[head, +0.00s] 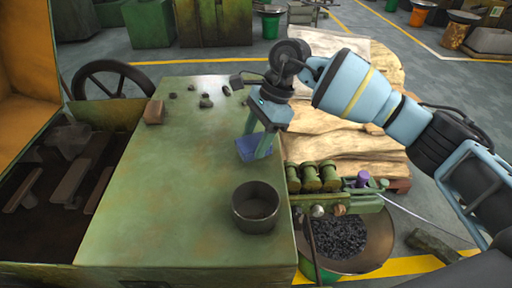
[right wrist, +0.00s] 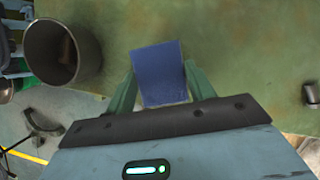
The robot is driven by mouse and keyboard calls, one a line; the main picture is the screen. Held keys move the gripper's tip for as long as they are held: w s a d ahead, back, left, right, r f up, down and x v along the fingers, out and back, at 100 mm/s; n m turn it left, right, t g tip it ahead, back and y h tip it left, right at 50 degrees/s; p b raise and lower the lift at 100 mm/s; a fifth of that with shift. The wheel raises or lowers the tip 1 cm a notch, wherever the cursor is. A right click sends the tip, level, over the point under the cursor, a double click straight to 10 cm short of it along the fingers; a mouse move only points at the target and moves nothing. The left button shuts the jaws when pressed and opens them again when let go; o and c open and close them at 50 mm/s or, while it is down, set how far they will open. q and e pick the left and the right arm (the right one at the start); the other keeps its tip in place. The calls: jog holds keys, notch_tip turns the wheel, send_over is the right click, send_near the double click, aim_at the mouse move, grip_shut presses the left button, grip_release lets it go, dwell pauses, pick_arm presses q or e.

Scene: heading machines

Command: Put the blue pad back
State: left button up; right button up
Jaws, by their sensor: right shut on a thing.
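The blue pad (head: 246,149) is a flat, dark blue square at the right edge of the green machine top (head: 170,200). My right gripper (head: 257,143) comes down over it from the right and is shut on it. In the right wrist view the pad (right wrist: 160,72) stands out between the two green fingers (right wrist: 160,92), one at each side. I cannot tell whether the pad touches the surface below. My left gripper is not in view.
A dark metal cup (head: 255,207) stands near the pad; it also shows in the right wrist view (right wrist: 62,52). Green rollers (head: 311,178) and a bin of dark pieces (head: 338,240) lie to the right. Small parts (head: 205,101) and a brown block (head: 154,112) sit farther back. The middle of the top is clear.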

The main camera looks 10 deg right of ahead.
aim_at(259, 140)
jog(key=shift+f+p, duration=0.3)
jog(key=shift+f, duration=1.35)
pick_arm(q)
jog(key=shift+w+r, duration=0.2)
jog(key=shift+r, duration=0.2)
pick_arm(e)
jog(key=shift+f, duration=0.15)
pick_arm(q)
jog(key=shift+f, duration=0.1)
pick_arm(e)
jog(key=shift+f, duration=0.1)
jog(key=o, duration=0.9)
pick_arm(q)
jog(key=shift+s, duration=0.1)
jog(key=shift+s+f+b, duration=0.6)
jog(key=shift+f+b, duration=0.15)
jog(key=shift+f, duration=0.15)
pick_arm(e)
jog(key=shift+v, duration=6.1)
